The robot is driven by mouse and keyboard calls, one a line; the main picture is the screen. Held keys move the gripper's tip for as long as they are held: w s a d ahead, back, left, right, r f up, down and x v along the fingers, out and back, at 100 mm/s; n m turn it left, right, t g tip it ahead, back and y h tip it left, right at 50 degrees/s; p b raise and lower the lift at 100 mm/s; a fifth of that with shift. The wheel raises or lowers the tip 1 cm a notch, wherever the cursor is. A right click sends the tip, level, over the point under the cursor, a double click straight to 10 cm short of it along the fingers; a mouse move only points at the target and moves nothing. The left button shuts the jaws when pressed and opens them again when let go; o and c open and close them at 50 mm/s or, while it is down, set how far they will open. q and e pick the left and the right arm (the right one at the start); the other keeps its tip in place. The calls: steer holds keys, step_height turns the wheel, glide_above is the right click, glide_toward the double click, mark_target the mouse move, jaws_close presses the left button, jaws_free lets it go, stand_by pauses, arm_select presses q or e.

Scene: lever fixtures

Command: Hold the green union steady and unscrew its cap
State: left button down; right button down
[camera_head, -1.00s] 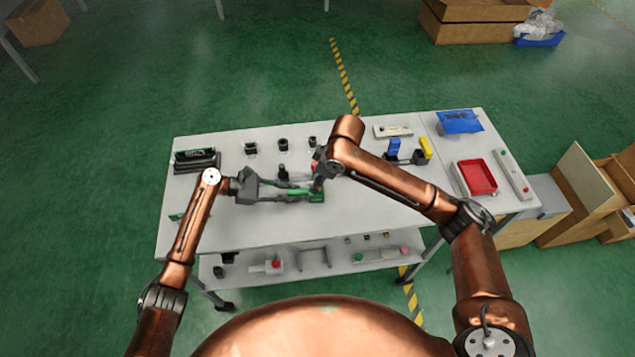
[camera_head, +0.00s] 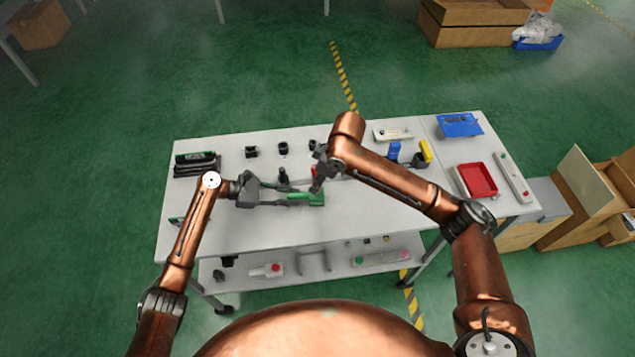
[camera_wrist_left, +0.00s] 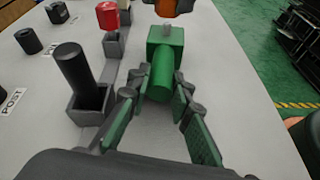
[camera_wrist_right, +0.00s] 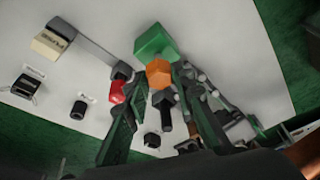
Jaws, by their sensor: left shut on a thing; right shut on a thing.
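The green union (camera_head: 312,200) lies over the front middle of the table. In the left wrist view it is a green block with a round green barrel (camera_wrist_left: 163,75). My left gripper (camera_head: 287,198) is shut on the barrel, a finger on each side. An orange cap (camera_wrist_right: 158,73) sits at the green block (camera_wrist_right: 154,42) in the right wrist view. My right gripper (camera_wrist_right: 160,82) is shut on this cap from above. The cap also shows at the top edge of the left wrist view (camera_wrist_left: 173,7). Whether its thread is still engaged cannot be seen.
A black post in a grey holder (camera_wrist_left: 90,98) and a red-topped fixture (camera_wrist_left: 108,16) stand close to the left gripper. A red tray (camera_head: 477,179) and blue piece (camera_head: 460,124) lie at the right. The table's front strip (camera_head: 240,230) is clear.

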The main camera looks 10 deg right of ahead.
steer(key=shift+r, duration=1.3)
arm_select(q)
steer(key=c, duration=1.7)
jaws_free()
steer(key=shift+o, duration=0.2)
steer(key=shift+a, duration=0.1)
